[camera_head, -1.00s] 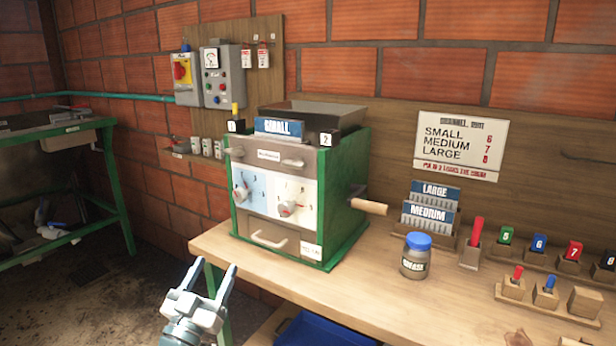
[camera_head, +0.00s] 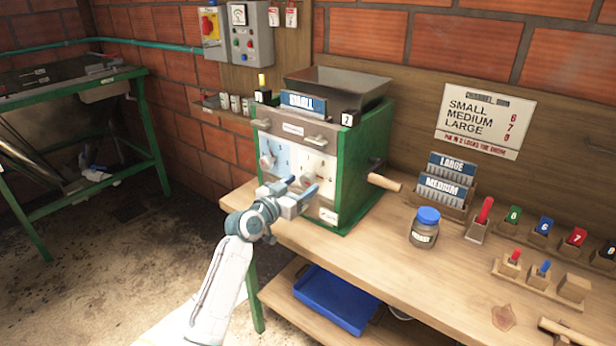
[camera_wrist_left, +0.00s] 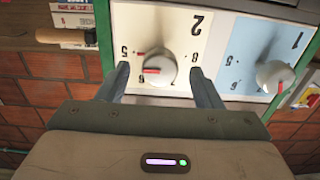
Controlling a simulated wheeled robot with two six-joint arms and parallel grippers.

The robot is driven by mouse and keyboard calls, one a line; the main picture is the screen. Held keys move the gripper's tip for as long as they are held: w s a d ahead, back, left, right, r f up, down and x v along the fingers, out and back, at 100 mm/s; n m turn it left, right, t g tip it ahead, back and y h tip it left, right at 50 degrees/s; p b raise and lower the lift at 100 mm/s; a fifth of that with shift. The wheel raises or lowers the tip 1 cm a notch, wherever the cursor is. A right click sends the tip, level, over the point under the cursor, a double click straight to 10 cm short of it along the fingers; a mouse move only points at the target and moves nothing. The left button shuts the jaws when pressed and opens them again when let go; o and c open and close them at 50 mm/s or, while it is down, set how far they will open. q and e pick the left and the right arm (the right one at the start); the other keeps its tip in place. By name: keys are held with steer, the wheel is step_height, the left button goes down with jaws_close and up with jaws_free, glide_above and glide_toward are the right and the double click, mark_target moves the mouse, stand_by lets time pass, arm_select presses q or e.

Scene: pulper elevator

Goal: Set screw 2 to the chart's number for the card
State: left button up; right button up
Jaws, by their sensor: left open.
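The grinder's front has two dials. The screw 2 dial (camera_wrist_left: 158,68) is a grey knob with a red pointer on a white plate marked 2. The screw 1 dial (camera_wrist_left: 275,76) sits on the blue plate. My left gripper (camera_head: 302,185) is open in front of the white plate. In the left wrist view its fingers stand on either side of the screw 2 knob, with no clear contact. The red pointer faces left there; its exact number is unclear. The SMALL card (camera_head: 302,102) is on the grinder's top front. The wall chart (camera_head: 485,118) lists SMALL 6, MEDIUM 7, LARGE 8. My right gripper is out of view.
A wooden crank handle (camera_head: 384,182) sticks out at the grinder's right. A blue-lidded jar (camera_head: 425,228), the card rack (camera_head: 455,208) and several numbered tags stand on the bench (camera_head: 375,250). A blue tray (camera_head: 338,298) lies on the shelf below.

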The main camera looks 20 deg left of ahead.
mark_target(305, 182)
arm_select(q)
steer(key=shift+x, duration=1.8)
steer(key=c, duration=1)
